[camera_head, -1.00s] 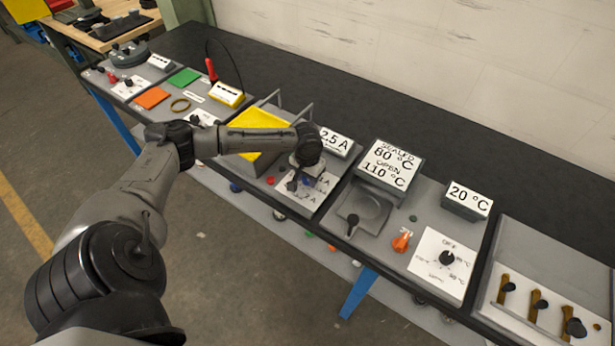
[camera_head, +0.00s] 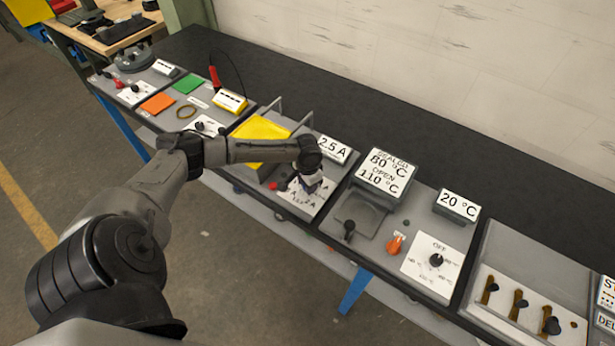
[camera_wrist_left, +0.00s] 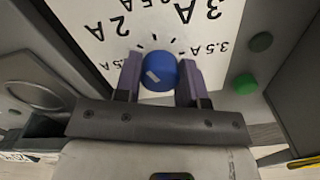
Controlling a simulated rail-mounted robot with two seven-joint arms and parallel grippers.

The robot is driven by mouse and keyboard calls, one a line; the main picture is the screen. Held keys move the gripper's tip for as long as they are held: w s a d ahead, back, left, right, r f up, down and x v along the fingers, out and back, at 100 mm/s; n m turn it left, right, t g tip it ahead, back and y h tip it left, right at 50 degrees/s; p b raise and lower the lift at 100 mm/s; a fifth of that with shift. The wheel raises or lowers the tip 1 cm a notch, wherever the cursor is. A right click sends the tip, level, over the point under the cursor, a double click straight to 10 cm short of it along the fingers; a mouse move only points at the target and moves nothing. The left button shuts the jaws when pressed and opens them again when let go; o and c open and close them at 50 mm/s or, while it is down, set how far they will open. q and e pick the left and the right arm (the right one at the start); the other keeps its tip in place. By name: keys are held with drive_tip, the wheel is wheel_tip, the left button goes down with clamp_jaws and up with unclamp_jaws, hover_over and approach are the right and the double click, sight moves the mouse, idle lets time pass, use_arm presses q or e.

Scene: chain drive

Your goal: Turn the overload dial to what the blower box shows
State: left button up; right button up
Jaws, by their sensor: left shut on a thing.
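I cannot tell which value the mark points to. My left gripper (camera_wrist_left: 160,84) is shut on the knob, one purple finger on each side. In the head view my left gripper (camera_head: 309,186) hides most of the dial. A box sign (camera_head: 333,149) behind it reads 2.5 A. My right gripper is out of view.
A green button (camera_wrist_left: 244,84) and a dark one (camera_wrist_left: 261,42) sit beside the plate. A box marked 80 °C and 110 °C (camera_head: 385,172) stands to the right. The black bench top behind is clear.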

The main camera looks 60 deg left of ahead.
use_arm(q)
drive_tip(key=shift+r+m+p, duration=0.15)
drive_tip(key=shift+m+p, duration=0.75)
drive_tip(key=shift+m, duration=0.2)
drive_tip(key=shift+m+p, duration=0.6)
drive_tip(key=shift+m, duration=0.4)
drive_tip(key=o, duration=0.9)
drive_tip(key=shift+o, duration=0.2)
wheel_tip(320, 180, up, 14)
drive_tip(key=shift+f+p, duration=0.2)
drive_tip(key=shift+p, duration=0.2)
